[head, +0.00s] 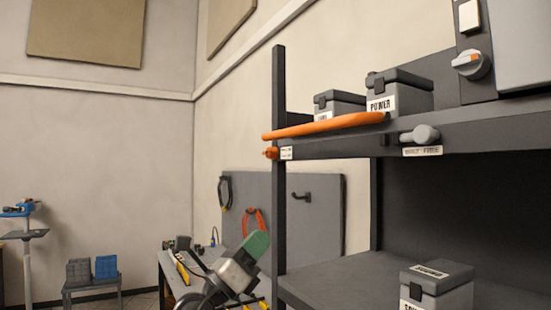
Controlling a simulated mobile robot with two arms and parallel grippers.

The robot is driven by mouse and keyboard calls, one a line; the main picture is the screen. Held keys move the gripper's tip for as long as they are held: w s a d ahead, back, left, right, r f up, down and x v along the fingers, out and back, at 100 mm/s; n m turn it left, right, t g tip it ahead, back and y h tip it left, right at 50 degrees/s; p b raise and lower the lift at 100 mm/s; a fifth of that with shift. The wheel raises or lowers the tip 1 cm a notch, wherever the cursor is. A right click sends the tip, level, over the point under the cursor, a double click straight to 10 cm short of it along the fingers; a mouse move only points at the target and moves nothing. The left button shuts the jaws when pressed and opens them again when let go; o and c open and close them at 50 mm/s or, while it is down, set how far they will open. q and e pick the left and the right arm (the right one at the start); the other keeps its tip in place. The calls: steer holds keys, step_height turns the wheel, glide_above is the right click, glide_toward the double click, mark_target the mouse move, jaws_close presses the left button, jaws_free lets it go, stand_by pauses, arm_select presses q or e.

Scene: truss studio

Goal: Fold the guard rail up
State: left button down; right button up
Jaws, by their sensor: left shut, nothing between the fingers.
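The guard rail is an orange bar (325,126) lying nearly level along the front edge of the upper shelf. Its left end is by the dark upright post, above a small orange knob (271,153). Its right end is in front of the POWER box. A grey round bolt (421,135) sits on the shelf edge right of the rail, above a label reading BOLT FREE (422,151). My right gripper is not in view.
Two grey boxes (400,95) (338,104) stand on the upper shelf behind the rail. Another grey box (437,287) stands on the lower shelf (345,278). The dark post (279,90) rises at the shelf's left corner. A workbench and pegboard (318,215) stand behind.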

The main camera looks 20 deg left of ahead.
mark_target(309, 129)
arm_select(q)
steer(key=s+r+m+h, duration=0.3)
steer(key=s+r+m, duration=0.2)
steer(key=r, duration=0.2)
steer(key=s+r+p+x, duration=0.1)
steer(key=p+x, duration=0.6)
steer(key=x, duration=0.5)
steer(key=shift+r+g, duration=0.3)
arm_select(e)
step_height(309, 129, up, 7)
arm_select(q)
steer(key=shift+w, duration=0.2)
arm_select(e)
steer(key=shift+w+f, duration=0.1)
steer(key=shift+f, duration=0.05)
arm_select(q)
steer(key=shift+s+a+r+g+y+p, duration=0.15)
steer(key=shift+s+r+g+y+p, duration=0.2)
steer(key=shift+g+y, duration=0.3)
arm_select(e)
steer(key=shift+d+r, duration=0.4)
